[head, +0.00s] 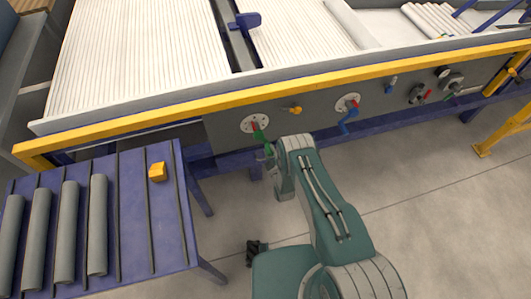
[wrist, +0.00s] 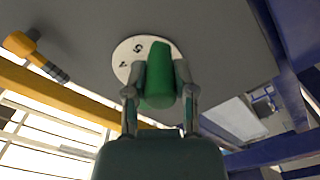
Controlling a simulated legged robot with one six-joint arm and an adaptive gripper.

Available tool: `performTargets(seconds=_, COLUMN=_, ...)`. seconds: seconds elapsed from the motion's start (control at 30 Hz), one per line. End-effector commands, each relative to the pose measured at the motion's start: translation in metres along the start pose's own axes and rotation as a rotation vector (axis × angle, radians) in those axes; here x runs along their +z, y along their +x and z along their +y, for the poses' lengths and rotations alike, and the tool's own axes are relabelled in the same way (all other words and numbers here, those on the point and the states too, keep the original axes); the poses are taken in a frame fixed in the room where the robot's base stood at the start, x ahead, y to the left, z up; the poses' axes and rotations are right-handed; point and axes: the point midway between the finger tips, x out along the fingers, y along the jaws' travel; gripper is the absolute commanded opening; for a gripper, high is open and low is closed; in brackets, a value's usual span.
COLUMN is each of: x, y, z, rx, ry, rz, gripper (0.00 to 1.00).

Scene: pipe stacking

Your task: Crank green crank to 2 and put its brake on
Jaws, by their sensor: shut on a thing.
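The green crank (head: 259,135) sits on a round white dial (head: 246,122) at the left of the grey panel. My gripper (head: 266,150) is at the crank's handle. In the wrist view the green handle (wrist: 159,92) lies between the two fingers of my gripper (wrist: 160,77), which are shut on it. The white dial (wrist: 127,52) shows partly behind it with a few black marks. The crank hides the rest, so I cannot tell which number it points at.
A yellow rail (head: 200,108) runs above the panel. A blue table (head: 135,225) with grey pipes and a yellow block (head: 157,172) stands left.

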Motion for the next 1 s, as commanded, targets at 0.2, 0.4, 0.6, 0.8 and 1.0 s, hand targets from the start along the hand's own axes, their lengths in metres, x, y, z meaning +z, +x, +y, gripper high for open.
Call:
performTargets(seconds=0.2, x=0.0, y=0.004, z=0.019, rx=0.01, ry=-0.2, rz=0.007, gripper=0.0)
performTargets(seconds=0.4, x=0.0, y=0.004, z=0.03, rx=0.01, ry=-0.356, rz=0.008, gripper=0.0)
performTargets(seconds=0.6, x=-0.001, y=0.004, z=0.037, rx=0.01, ry=-0.47, rz=0.009, gripper=0.0)
performTargets(seconds=0.8, x=-0.002, y=0.004, z=0.041, rx=0.01, ry=-0.534, rz=0.01, gripper=0.0)
performTargets(seconds=1.0, x=-0.003, y=0.005, z=0.043, rx=0.011, ry=-0.558, rz=0.011, gripper=0.0)
